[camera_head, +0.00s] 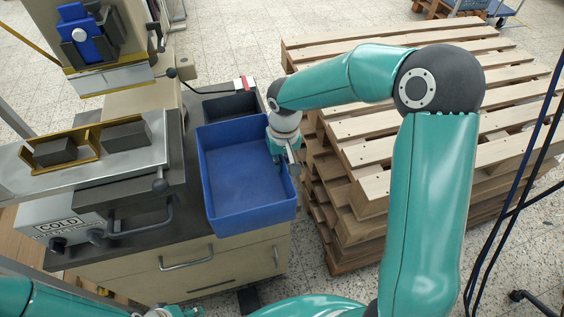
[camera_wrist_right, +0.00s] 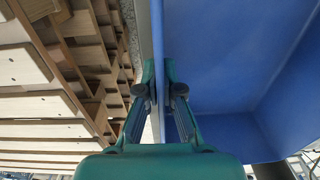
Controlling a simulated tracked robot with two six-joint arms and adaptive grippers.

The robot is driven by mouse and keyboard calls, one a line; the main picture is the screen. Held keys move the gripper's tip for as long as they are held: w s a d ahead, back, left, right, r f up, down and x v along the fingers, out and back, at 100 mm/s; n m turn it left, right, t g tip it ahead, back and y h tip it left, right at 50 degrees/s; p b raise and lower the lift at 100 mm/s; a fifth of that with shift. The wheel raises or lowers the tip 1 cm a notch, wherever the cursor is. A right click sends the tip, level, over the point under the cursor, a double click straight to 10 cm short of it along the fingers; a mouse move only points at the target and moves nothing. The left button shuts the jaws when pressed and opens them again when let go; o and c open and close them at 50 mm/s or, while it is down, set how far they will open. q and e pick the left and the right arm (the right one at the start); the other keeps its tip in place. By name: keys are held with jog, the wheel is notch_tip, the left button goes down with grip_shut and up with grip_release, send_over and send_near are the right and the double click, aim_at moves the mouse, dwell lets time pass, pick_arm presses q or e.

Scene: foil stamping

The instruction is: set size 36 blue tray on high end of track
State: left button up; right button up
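The blue tray (camera_head: 247,222) is an empty, open rectangular box at the right side of the dark worktop, its near end reaching past the worktop's front edge. I cannot tell whether it rests there or is slightly raised. My right gripper (camera_head: 284,160) is at the tray's right wall. In the right wrist view my right gripper's fingers (camera_wrist_right: 160,80) stand on both sides of the blue tray's wall (camera_wrist_right: 157,40), shut on it. Only a small part of my left gripper (camera_head: 175,312) shows at the bottom edge; its fingers are cut off. I cannot make out a track.
A dark bin (camera_head: 231,106) sits behind the tray. A foil stamping press (camera_head: 100,110) stands at the left. Stacked wooden pallets (camera_head: 360,150) rise close to the right of the cabinet (camera_head: 225,265). Dark cables (camera_head: 520,190) hang at the far right.

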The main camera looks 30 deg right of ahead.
jog(key=o, duration=0.5)
jog(key=shift+r, duration=0.1)
